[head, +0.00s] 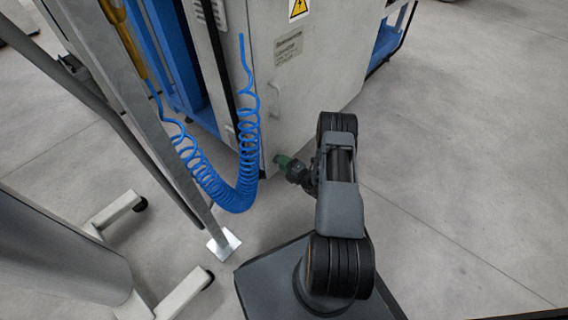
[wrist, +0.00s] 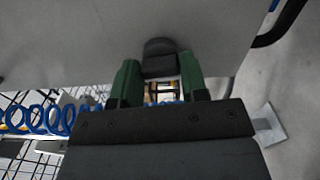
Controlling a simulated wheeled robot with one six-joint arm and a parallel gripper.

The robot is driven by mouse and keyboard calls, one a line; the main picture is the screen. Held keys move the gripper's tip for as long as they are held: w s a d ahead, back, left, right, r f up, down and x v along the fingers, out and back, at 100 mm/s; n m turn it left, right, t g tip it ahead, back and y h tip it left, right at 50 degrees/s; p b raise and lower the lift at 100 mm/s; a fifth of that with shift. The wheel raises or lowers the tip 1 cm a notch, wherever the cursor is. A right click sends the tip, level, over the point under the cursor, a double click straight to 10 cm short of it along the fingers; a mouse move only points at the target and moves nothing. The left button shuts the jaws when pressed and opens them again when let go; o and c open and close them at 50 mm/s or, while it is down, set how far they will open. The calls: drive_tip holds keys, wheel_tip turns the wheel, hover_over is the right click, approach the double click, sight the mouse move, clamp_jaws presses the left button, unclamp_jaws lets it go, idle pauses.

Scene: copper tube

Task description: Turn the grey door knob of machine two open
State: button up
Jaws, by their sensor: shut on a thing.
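The grey door knob (wrist: 160,50) shows dark grey against the pale door panel in the wrist view. The green fingers of my gripper (wrist: 160,76) stand on either side of the knob and are shut on it. In the head view my gripper (head: 283,162) reaches the lower part of the grey machine cabinet (head: 318,75), and the knob itself cannot be made out there. The cabinet door looks closed. How far the knob is turned cannot be told.
A blue coiled hose (head: 240,185) hangs just left of my gripper; its coils also show at left in the wrist view (wrist: 40,118). A metal post (head: 185,160) on a white foot plate (head: 223,244) stands further left. The floor at right is clear.

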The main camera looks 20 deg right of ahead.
drive_tip(key=shift+m, duration=0.5)
drive_tip(key=o, duration=0.9)
drive_tip(key=p+v, duration=0.3)
drive_tip(key=v, duration=1.1)
drive_tip(key=shift+w, duration=0.1)
